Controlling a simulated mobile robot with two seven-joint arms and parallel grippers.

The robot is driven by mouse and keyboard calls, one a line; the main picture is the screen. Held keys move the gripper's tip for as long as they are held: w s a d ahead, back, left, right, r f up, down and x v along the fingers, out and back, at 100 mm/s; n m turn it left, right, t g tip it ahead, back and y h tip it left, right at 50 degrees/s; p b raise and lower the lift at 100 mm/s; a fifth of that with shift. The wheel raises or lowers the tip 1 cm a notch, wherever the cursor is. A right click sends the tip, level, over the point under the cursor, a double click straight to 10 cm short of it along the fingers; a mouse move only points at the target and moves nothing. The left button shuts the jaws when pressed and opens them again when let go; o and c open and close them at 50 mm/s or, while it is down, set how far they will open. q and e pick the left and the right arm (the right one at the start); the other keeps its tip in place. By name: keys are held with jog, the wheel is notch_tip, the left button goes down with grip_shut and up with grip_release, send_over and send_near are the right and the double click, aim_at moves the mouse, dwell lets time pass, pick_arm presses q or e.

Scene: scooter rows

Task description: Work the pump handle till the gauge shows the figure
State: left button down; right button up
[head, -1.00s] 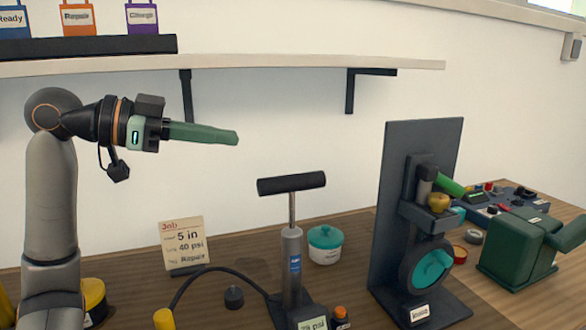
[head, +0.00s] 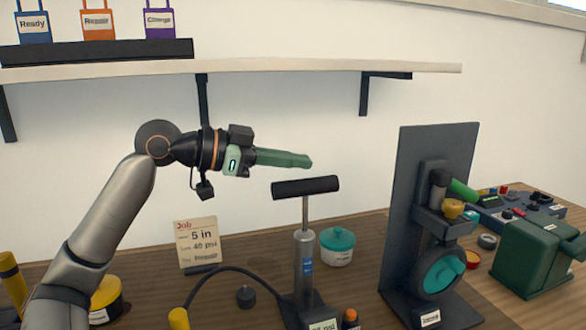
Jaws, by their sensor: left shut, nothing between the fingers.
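The floor pump (head: 304,260) stands upright on the bench, with a grey barrel and a black T-shaped handle (head: 305,187) raised on its rod. Its gauge (head: 322,325) is at the bottom edge, partly cut off, and I cannot read its figure surely. A job card (head: 197,243) left of the pump reads 5 in and what looks like 40 psi. My left gripper (head: 308,161) has green fingers, shut and empty, pointing right. In the picture it sits just above the handle, apart from it. My right gripper is not in view.
A black hose (head: 235,269) curves left from the pump. A teal-lidded jar (head: 338,246) stands behind it. A tall dark stand (head: 432,200) and a green box (head: 532,256) are at right. A shelf (head: 300,69) with tags runs above.

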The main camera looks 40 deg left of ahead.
pick_arm(q)
jog(key=shift+a+f, duration=0.25)
jog(key=shift+f, duration=0.75)
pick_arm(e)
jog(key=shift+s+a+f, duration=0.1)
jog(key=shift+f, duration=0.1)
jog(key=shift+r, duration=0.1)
pick_arm(q)
notch_tip(320, 180, down, 8)
jog(key=b, duration=0.5)
jog(key=shift+f, duration=0.2)
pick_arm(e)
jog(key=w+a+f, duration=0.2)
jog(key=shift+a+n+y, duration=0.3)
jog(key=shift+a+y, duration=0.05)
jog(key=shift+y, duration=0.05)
